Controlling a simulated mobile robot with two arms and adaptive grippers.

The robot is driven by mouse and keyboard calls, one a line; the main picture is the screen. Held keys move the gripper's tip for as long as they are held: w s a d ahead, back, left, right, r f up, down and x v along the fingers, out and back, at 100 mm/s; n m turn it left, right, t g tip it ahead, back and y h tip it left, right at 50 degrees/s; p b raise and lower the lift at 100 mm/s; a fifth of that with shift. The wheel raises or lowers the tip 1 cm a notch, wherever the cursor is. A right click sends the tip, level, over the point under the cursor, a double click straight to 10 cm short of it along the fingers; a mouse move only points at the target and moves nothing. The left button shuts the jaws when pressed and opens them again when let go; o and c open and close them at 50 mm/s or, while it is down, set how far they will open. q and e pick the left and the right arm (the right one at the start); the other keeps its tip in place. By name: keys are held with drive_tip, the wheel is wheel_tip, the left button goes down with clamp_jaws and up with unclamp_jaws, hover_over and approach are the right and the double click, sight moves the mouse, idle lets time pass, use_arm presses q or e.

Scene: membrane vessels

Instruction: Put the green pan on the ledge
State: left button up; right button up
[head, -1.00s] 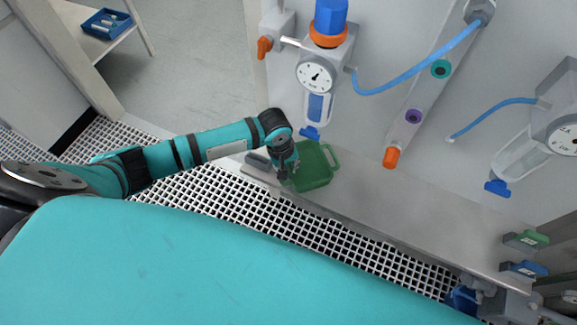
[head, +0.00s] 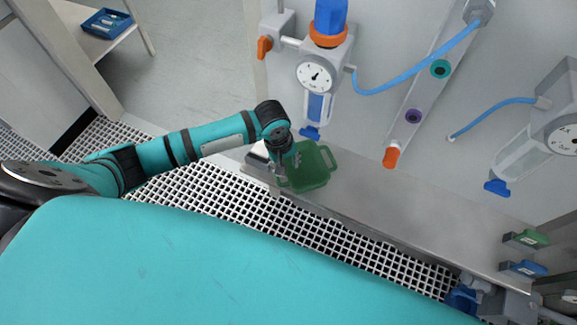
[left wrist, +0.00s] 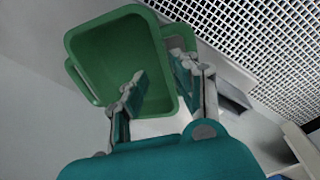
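The green pan (head: 312,172) is a shallow square tray with a loop handle on its right side, at the left end of the grey ledge (head: 410,212). Its lower edge reaches the ledge's front edge; I cannot tell whether it rests flat. My left gripper (head: 280,172) is at the pan's left side and partly covers it. In the left wrist view, the gripper (left wrist: 158,75) has its fingers spread, one over the pan's inside (left wrist: 105,60) and the other beside its near wall and handle. The fingertip contact is unclear. My right gripper is not in view.
A panel with a gauge (head: 316,75), a blue hose and an orange-tipped pipe (head: 391,157) stands behind the ledge. Green (head: 530,238) and blue (head: 528,268) blocks sit at the ledge's right end. The ledge's middle is clear. White grating (head: 230,200) lies in front.

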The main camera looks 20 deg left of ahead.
use_arm(q)
wheel_tip(320, 180, up, 9)
drive_tip(key=s+a, duration=0.1)
drive_tip(key=shift+r, duration=0.15)
idle(1.1)
drive_tip(key=shift+a, duration=0.1)
